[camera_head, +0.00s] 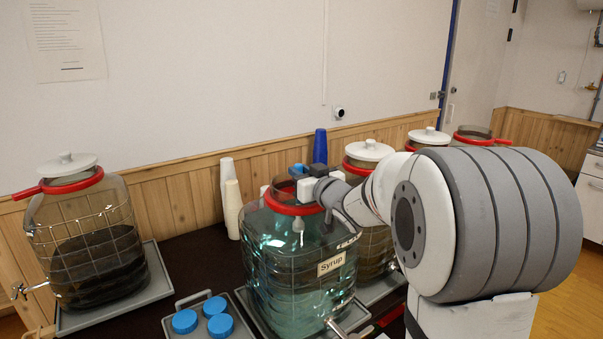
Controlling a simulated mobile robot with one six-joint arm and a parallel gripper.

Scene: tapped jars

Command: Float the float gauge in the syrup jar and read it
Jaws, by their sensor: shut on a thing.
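The syrup jar (282,268), labelled "Syrup", stands in front of me with its red-rimmed mouth open and blue-green liquid inside. My gripper (312,182) is over the mouth of this jar, at the rim's height or just above it. It is shut on what appears to be the float gauge (298,226), whose pale rounded lower part shows inside the upper jar. The gauge's top is hidden by the jaws. I cannot tell whether the gauge touches the liquid, and no scale reading is legible.
A lidded jar (88,240) of dark liquid stands on a tray at left. More jars (370,152) stand behind my arm. Several blue caps (215,306) lie on a grey tray in front. White cups (231,200) and blue cups (320,146) are stacked near the wall.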

